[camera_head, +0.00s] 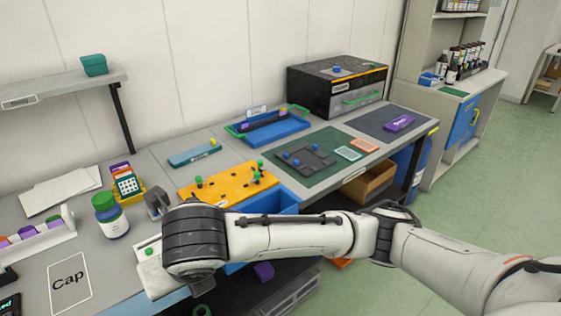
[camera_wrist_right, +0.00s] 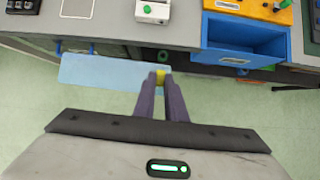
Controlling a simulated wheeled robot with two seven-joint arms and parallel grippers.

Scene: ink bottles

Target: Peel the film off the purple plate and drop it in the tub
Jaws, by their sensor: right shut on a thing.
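My right gripper (camera_wrist_right: 160,78) is shut on the yellow tab of a pale blue, see-through film (camera_wrist_right: 105,84). The film stretches out to the left of the fingers, over the floor in front of the table. In the head view my right arm reaches in from the right, and its fingers are hidden. The purple plate (camera_head: 399,123) lies on a dark mat at the far right end of the table, well away from the gripper. A blue round tub (camera_head: 410,172) stands below that end, partly hidden. My left gripper is not in view.
A blue open box (camera_wrist_right: 243,38) juts from the table's front edge, right of the fingers. A yellow board (camera_head: 232,180) with green knobs lies behind it. A teal plate (camera_head: 195,155) with a yellow tab lies further back. Green floor (camera_wrist_right: 60,120) is open in front.

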